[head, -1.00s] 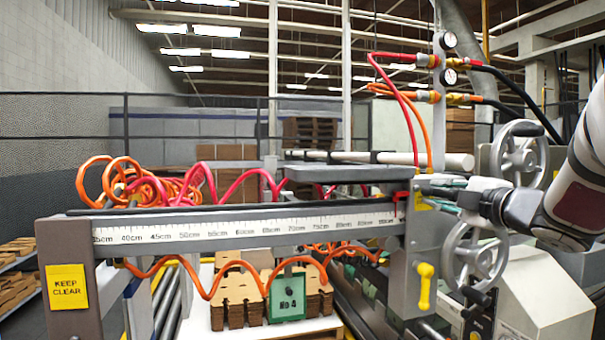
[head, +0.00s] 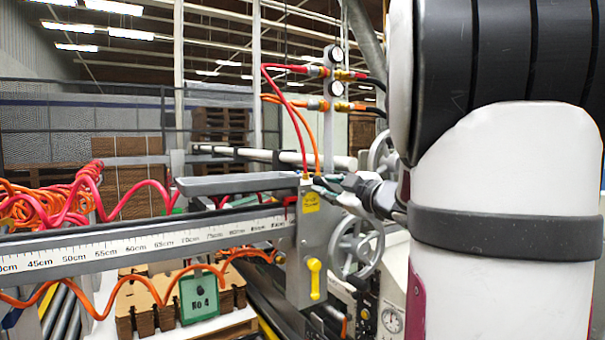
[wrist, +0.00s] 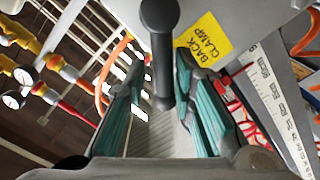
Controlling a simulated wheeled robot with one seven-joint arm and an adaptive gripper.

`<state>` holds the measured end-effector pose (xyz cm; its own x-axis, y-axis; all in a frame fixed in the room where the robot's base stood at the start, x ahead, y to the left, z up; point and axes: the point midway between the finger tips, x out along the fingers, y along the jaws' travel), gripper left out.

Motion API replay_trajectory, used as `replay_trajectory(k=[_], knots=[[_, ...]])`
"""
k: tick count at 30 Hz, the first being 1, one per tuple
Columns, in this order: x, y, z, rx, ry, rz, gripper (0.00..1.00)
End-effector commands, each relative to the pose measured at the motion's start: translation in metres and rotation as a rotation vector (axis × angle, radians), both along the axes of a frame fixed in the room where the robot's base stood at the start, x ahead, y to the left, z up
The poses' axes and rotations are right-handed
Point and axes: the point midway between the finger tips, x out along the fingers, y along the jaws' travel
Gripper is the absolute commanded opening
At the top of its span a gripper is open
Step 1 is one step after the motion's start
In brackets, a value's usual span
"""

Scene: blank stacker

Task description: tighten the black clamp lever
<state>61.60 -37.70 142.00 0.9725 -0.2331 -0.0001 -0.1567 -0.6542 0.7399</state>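The black clamp lever (wrist: 161,40) shows in the wrist view as a dark bar with a round end, beside a yellow BACK CLAMP label (wrist: 203,42). My gripper (wrist: 160,78) is open, with its teal-padded fingers on either side of the lever. Gaps show between the lever and both fingers; I cannot tell whether either touches it further in. In the head view my gripper (head: 322,187) is at the top of the grey clamp plate (head: 318,240), by its yellow label (head: 310,203). The lever cannot be made out there.
A yellow handle (head: 315,278) hangs lower on the plate. A handwheel (head: 358,247) stands right behind it. The ruled beam (head: 150,243) runs left from the plate. Red and orange hoses (head: 268,90) rise to gauges above my gripper. My arm blocks the right of the head view.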

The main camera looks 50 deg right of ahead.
Motion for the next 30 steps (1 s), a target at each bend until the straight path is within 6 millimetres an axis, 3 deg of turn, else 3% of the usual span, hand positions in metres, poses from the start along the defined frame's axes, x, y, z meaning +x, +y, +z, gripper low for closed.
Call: replay_trajectory(k=[30], knots=[[-0.005,-0.012,0.011,0.276,-0.066,-0.001,0.23]])
